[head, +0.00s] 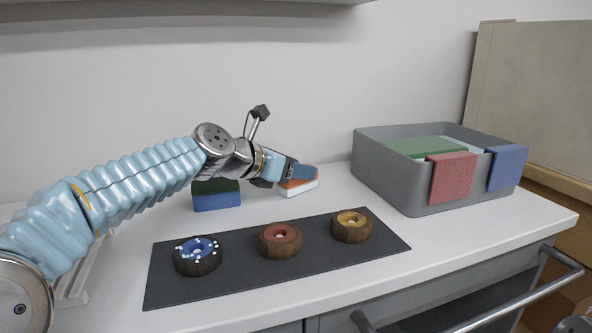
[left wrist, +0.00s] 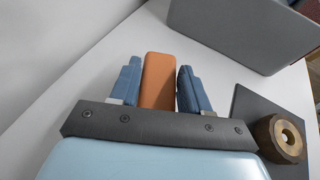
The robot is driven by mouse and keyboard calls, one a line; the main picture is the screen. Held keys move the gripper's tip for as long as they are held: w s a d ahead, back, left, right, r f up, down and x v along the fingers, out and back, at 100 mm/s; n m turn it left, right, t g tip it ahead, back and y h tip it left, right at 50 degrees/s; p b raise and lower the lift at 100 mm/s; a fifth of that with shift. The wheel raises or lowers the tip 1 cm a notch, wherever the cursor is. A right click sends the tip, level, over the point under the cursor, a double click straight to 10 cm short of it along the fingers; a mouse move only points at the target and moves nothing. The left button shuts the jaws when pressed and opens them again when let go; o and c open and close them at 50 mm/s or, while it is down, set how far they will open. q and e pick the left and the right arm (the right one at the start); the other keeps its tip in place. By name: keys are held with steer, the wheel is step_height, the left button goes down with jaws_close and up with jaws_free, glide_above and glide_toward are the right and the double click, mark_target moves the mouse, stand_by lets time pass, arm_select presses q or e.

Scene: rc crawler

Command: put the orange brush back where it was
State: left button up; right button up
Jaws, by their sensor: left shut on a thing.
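The orange brush (head: 301,176) has an orange back and a pale lower side. It is at the back of the white counter, between a blue and green block and the grey bin. My left gripper (head: 294,172) is shut on the brush from the left. In the left wrist view the orange back (left wrist: 158,80) lies between the two blue fingers (left wrist: 158,88). The brush looks level and low at the counter; I cannot tell whether it touches the surface. The gripper hides part of it.
A dark mat (head: 318,259) in front holds blue-, red- and yellow-hubbed wheels (head: 198,257). The grey bin (head: 386,172), with red and blue cloths (head: 452,178) over its rim, stands to the right.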

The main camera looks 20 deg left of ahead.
arm_select(q)
steer(key=shift+f, duration=0.2)
steer(key=o, duration=1.2)
steer(key=shift+r, duration=0.2)
steer(key=shift+s+a+r, duration=0.1)
steer(key=shift+s+a, duration=0.05)
steer(key=shift+s, duration=0.05)
steer(key=v, duration=1.1)
steer(key=shift+s+a+r, duration=0.1)
steer(key=shift+s+r, duration=0.05)
